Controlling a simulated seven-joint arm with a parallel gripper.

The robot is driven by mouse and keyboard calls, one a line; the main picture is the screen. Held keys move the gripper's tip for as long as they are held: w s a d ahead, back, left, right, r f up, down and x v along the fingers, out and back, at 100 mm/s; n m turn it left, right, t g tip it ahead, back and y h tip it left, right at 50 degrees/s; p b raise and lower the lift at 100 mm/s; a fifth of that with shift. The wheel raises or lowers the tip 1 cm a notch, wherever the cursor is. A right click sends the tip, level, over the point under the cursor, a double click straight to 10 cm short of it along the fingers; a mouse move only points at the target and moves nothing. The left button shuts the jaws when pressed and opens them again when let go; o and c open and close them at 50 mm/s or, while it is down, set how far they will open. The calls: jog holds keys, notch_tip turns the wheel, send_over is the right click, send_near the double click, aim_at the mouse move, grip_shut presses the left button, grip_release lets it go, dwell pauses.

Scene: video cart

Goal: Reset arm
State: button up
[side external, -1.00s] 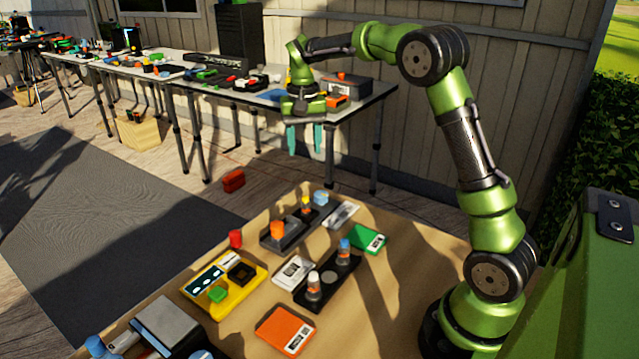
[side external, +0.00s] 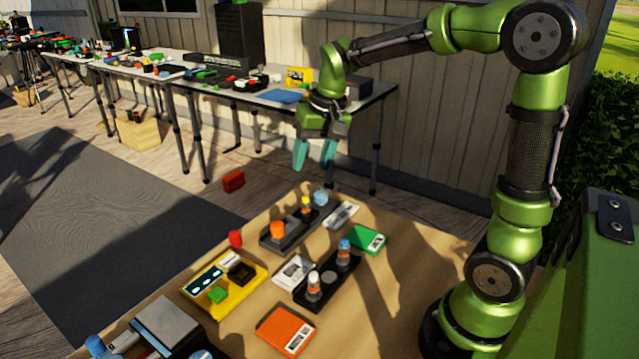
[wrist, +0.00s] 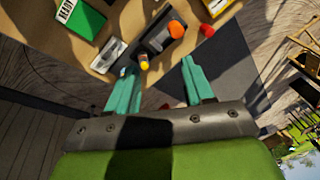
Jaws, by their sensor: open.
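My gripper (side external: 315,153) is in the air above the far edge of the tan cart top (side external: 405,290) in the side view. Its two teal fingers are apart with nothing between them. In the wrist view my gripper (wrist: 155,85) also shows open and empty. Beyond its tips is a dark tray (side external: 290,235) that holds an orange-capped item (side external: 277,230), a yellow-topped item (side external: 306,204) and a blue-topped item (side external: 320,198). My gripper touches none of them.
The cart top also holds a second dark tray (side external: 326,285) with bottles, a green box (side external: 367,239), an orange box (side external: 285,331), a yellow tray (side external: 224,283) and a red cylinder (side external: 236,239). A cluttered table (side external: 372,92) stands behind my gripper.

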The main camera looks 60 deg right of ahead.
jog(key=s+a+r+n+t, duration=0.1)
jog(key=s+a+t, duration=0.1)
jog(key=s+a, duration=0.2)
jog(key=s+a+r+n+t+y, duration=0.1)
jog(key=s+a, duration=0.4)
jog(key=s, duration=0.5)
jog(key=shift+r+n+t, duration=0.2)
jog(key=shift+n+t, duration=0.2)
jog(key=shift+t, duration=0.3)
